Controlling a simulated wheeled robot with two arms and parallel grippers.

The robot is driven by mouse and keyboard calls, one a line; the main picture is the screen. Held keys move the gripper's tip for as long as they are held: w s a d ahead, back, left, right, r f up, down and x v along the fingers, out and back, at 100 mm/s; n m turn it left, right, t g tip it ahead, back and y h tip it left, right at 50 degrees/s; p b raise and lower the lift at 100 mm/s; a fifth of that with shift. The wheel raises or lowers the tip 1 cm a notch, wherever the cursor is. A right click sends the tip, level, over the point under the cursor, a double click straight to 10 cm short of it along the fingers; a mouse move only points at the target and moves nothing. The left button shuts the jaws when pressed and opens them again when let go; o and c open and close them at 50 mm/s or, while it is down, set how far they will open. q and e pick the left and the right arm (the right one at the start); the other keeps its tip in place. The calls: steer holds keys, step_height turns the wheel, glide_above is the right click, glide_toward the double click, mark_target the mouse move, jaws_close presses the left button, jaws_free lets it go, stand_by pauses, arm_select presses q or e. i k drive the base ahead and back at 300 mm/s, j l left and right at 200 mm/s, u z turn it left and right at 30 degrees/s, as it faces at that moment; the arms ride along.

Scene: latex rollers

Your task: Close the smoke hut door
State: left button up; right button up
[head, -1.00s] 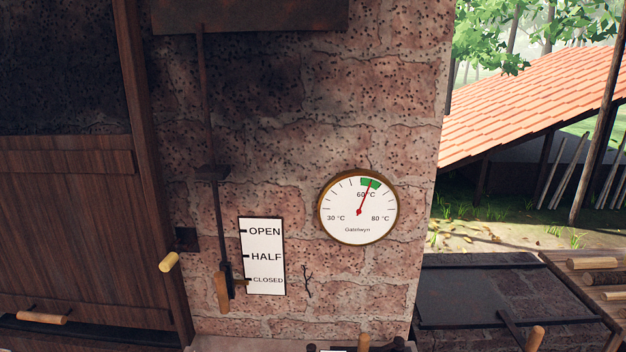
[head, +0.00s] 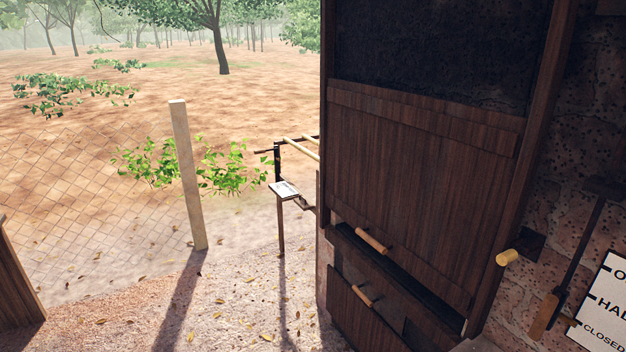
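The smoke hut (head: 545,120) fills the right of the head view. Its dark wooden door panel (head: 425,190) has a light wooden handle (head: 372,240) near its lower left. Above the panel is a black, sooty area (head: 430,55); I cannot tell whether it is an opening or a surface. Below the panel runs a narrow dark gap (head: 420,283), and under it a lower wooden panel with its own handle (head: 362,295). A light wooden knob (head: 507,257) sticks out by the right post. Neither of my grippers is in view.
A lever (head: 575,265) hangs by the OPEN/HALF/CLOSED sign (head: 603,305) at the right edge. A pale post (head: 187,175) and wire fence (head: 75,200) stand to the left. A small stand (head: 284,190) is behind the hut. Leaf-strewn ground in front of the fence is mostly clear.

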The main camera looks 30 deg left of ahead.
mark_target(425, 181)
steer(key=u, duration=0.35)
steer(key=i+j+z, duration=0.1)
steer(key=i+j, duration=0.15)
steer(key=i+j+z, duration=0.1)
steer(key=i+j, duration=0.15)
steer(key=j, duration=0.25)
steer(key=i+j+z, duration=0.1)
steer(key=i+j, duration=0.15)
steer(key=j, duration=0.1)
